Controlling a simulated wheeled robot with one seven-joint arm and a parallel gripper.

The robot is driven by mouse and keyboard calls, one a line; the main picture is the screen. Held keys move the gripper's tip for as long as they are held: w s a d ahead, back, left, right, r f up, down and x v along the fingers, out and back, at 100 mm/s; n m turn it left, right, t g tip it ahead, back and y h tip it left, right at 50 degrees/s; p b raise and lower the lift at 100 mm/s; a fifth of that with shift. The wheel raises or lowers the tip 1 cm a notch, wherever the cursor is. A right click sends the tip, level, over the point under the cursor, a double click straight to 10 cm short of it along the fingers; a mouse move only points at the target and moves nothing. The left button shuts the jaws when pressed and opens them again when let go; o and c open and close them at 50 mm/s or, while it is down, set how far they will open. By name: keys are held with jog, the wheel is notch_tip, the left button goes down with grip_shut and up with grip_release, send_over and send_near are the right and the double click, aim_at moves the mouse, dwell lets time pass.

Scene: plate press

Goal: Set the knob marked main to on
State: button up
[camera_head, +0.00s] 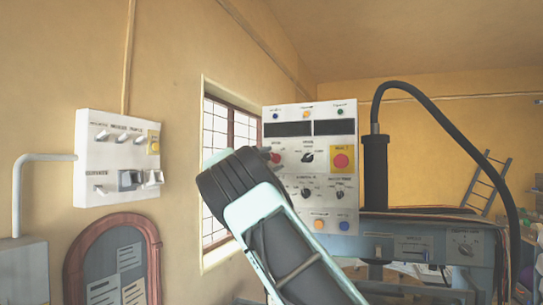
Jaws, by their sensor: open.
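A white control panel (282,116) stands upright near the middle, partly hidden by my arm. It carries a black knob (307,157) in its middle row, with two more dark knobs below, one at left (306,193) and one at right (340,194). A red control (275,157) shows at the panel's left, just beside my arm's black joint. The labels are too small to read, so I cannot tell which knob is marked main or where it points. My arm rises from the bottom in front of the panel. My gripper's fingers do not show.
A red button on a yellow plate (341,160) sits right of the black knob. A white switch box (104,158) hangs on the left wall above a brown-framed board (76,258). A blue-grey machine (400,243) with a thick black hose (467,128) stands at right.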

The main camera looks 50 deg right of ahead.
jog(key=shift+d, duration=0.1)
jog(key=c, duration=1)
jog(key=shift+m, duration=0.3)
jog(key=m+g+y, duration=0.1)
jog(key=m, duration=0.1)
jog(key=shift+m+b, duration=0.4)
jog(key=m+y, duration=0.1)
jog(key=m, duration=0.3)
jog(key=shift+r+m+y, duration=0.2)
jog(key=shift+m+y, duration=0.1)
jog(key=shift+y, duration=0.1)
jog(key=m+y, duration=0.2)
jog(key=m, duration=0.3)
jog(key=shift+t, duration=0.3)
